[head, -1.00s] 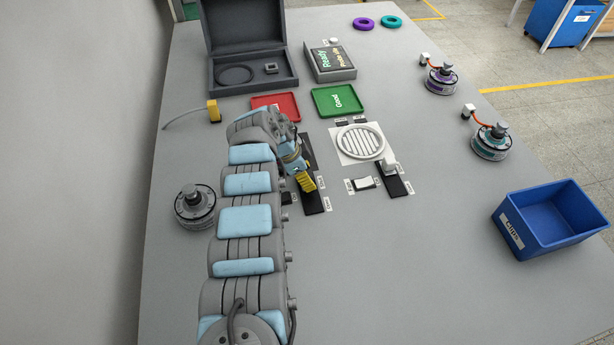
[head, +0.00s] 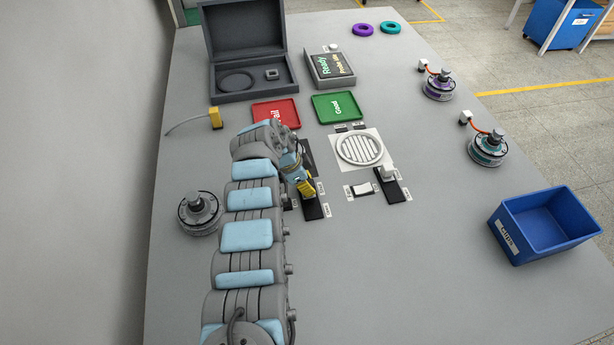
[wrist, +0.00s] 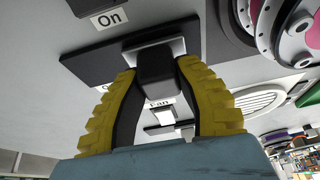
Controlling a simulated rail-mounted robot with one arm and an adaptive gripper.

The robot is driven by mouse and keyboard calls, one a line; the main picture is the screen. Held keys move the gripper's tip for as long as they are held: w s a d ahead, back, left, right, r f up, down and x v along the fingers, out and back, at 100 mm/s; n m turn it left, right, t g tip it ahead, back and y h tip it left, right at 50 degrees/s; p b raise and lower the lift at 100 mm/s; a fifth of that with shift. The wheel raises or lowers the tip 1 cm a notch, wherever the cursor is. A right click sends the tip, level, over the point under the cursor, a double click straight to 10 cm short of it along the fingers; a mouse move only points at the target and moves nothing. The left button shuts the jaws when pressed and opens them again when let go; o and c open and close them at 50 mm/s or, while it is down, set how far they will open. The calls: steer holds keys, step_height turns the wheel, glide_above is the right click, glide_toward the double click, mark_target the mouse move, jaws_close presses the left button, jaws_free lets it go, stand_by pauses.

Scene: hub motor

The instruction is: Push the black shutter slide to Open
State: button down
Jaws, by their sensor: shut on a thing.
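My gripper (wrist: 157,70) has yellow padded fingers on both sides of a black knob in the wrist view. The knob (wrist: 155,88) belongs to a slide with a long black base (wrist: 100,62); a pale plate lies beside it. A label beginning with "O" is partly covered by the left finger, so its full word cannot be read. In the head view my gripper (head: 306,188) is over the near black slide base (head: 314,207), left of the round vent. The knob is hidden there by the fingers.
A white-knobbed slide (head: 388,173), a white rocker switch (head: 362,190) and a round vent (head: 360,149) are to the right. A motor (head: 200,212) stands left of my arm. A blue bin (head: 510,236) is at the right edge. The table front is clear.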

mark_target(318, 209)
steer(key=shift+s+d+p, duration=0.2)
steer(key=shift+s+p, duration=0.55)
steer(key=shift+p, duration=0.55)
steer(key=shift+s+d+p, duration=0.15)
steer(key=shift+s+p, duration=0.6)
steer(key=shift+p, duration=0.5)
steer(key=shift+s+d+f+p, duration=0.1)
steer(key=shift+s+d+p, duration=0.15)
steer(key=shift+s+p, duration=0.75)
steer(key=shift+s+d+p, duration=0.2)
steer(key=shift+s+p, duration=0.55)
steer(key=shift+p, duration=0.35)
steer(key=c, duration=1)
jaws_free()
steer(key=o, duration=0.3)
steer(key=shift+s, duration=0.2)
steer(key=shift+w, duration=0.15)
